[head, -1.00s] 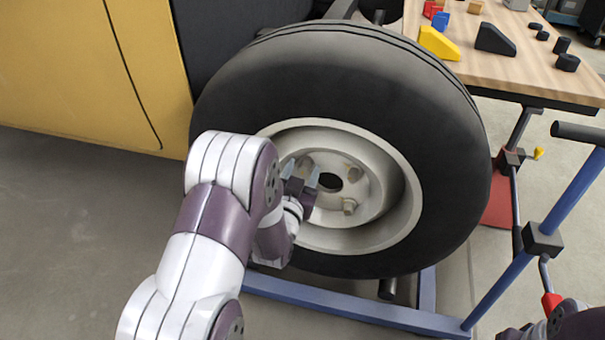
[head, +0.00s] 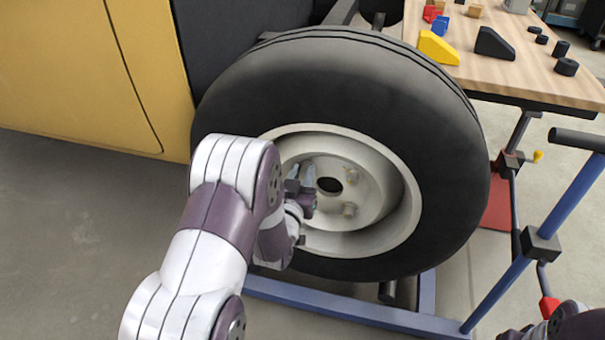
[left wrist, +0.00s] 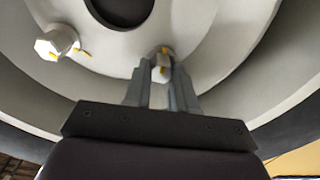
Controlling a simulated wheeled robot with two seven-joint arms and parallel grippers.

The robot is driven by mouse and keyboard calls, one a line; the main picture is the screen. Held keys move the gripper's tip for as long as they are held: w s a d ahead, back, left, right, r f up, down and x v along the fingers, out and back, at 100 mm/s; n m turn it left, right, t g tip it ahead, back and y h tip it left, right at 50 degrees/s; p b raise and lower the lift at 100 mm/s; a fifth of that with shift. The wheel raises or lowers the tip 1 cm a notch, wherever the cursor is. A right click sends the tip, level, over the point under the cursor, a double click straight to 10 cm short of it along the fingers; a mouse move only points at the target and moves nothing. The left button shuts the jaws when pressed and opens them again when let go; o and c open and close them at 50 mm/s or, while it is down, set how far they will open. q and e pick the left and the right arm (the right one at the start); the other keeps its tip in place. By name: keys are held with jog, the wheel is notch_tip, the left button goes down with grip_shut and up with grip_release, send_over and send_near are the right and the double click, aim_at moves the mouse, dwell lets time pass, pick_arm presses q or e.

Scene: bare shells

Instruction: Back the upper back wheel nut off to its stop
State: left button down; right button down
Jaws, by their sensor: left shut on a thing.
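The wheel (head: 345,90) has a black tyre and a pale steel rim with several nuts around a dark centre hole. My left gripper (head: 301,172) reaches the upper left part of the hub. In the left wrist view its two grey fingers (left wrist: 162,88) are closed on either side of a pale wheel nut (left wrist: 162,66), which has yellow marks on it and by its base. Another nut (left wrist: 57,42) with yellow marks stands free in that view. Two more free nuts, upper right (head: 352,174) and lower right (head: 348,209), show in the head view.
A blue stand frame (head: 350,303) runs beneath the wheel, with a blue post (head: 500,280) at the right. A wooden table (head: 500,65) with blocks and dark cylinders is at the back right. A yellow body panel (head: 75,75) is at the left.

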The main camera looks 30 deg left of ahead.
pick_arm(q)
jog(key=c, duration=0.9)
grip_release()
jog(key=shift+c, duration=0.2)
jog(key=p+v, duration=0.2)
jog(key=v, duration=1)
jog(key=shift+s, duration=0.4)
jog(key=shift+f, duration=0.1)
